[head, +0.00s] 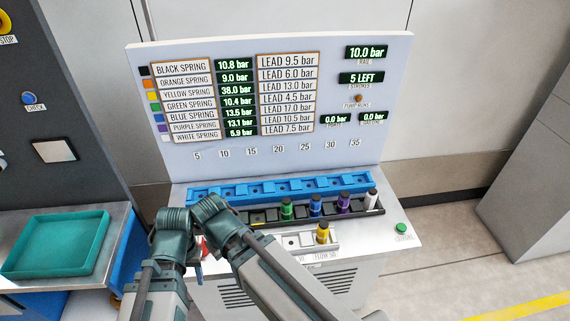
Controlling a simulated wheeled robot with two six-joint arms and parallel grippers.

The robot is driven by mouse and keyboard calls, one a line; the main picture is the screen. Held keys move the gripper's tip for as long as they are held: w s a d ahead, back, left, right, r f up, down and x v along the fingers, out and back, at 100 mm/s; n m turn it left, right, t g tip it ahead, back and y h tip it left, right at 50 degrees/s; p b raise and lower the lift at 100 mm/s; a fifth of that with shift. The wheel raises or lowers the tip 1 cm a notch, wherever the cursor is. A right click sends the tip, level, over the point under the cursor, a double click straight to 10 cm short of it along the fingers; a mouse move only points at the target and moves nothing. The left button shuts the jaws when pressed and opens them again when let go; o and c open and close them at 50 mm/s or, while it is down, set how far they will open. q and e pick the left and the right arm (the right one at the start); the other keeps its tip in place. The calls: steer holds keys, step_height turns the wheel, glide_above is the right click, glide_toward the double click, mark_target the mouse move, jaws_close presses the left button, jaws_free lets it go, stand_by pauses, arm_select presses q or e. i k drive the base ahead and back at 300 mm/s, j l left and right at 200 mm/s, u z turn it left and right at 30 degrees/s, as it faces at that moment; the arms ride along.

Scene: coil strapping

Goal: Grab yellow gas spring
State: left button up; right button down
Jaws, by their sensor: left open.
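The yellow gas spring (323,233) stands upright in a small light-coloured holder (291,242) at the front of the machine's shelf. It has a dark top and a yellow lower body. My left arm reaches in from the lower left and bends in front of the shelf's left part. My left gripper is hard to make out and mostly hidden or cut off; it is apart from the yellow spring and holds nothing that I can see. My right gripper does not show.
Behind the yellow spring, a black rack (268,226) holds green (287,212), blue (316,208), purple (344,204) and white (372,200) springs. A blue rack (290,188) lies behind it. A green button (401,227) is at right, a teal tray (57,244) at left.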

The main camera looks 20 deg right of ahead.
mark_target(322, 230)
steer(key=l+z, duration=0.1)
steer(key=z, duration=0.25)
steer(key=k+l+z, duration=0.1)
steer(key=z, duration=0.2)
steer(key=l+z, duration=0.1)
steer(key=z, duration=0.25)
